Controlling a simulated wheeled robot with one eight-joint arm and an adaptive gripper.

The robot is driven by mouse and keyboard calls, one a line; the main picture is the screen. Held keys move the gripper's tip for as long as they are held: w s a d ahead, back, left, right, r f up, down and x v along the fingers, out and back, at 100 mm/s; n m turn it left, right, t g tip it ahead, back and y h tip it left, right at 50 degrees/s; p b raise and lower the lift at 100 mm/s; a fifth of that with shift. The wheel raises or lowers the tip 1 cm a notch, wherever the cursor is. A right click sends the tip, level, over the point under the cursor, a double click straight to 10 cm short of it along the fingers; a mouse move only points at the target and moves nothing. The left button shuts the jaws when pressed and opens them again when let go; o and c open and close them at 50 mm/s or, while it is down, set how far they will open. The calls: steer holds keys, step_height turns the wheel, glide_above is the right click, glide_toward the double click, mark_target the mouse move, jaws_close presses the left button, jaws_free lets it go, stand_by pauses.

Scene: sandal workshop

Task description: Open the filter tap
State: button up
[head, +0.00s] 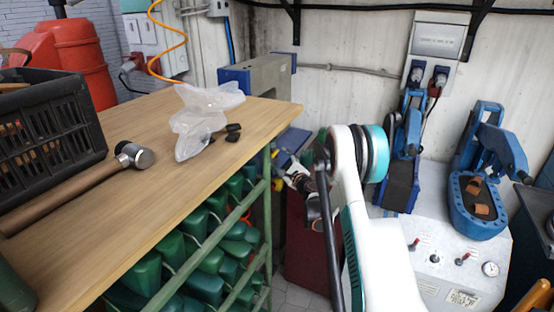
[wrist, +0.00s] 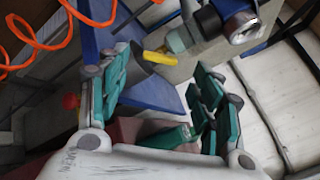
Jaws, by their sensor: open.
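The tap's yellow lever (wrist: 158,57) shows at the upper middle of the wrist view. It joins a teal-grey fitting (wrist: 179,40) beside a blue body with a round metal end (wrist: 242,27). My gripper (wrist: 165,65) is open, with one green-padded finger on each side of the picture. The lever lies between the fingertips in the picture, and the gap looks empty. I cannot tell how far beyond the tips the lever is. In the head view my white arm reaches down past the bench end, and the tap cannot be made out there.
A wooden bench (head: 100,215) fills the left, with a hammer (head: 75,190), black crate (head: 50,135) and plastic bag (head: 195,120). Green lasts (head: 205,255) fill the rack below. Blue presses (head: 480,190) stand right. An orange coiled hose (wrist: 40,35) hangs at the wrist view's upper left.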

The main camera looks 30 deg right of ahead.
mark_target(275, 154)
steer(key=shift+w+b, duration=0.35)
steer(key=shift+w, duration=1.9)
steer(key=c, duration=1.1)
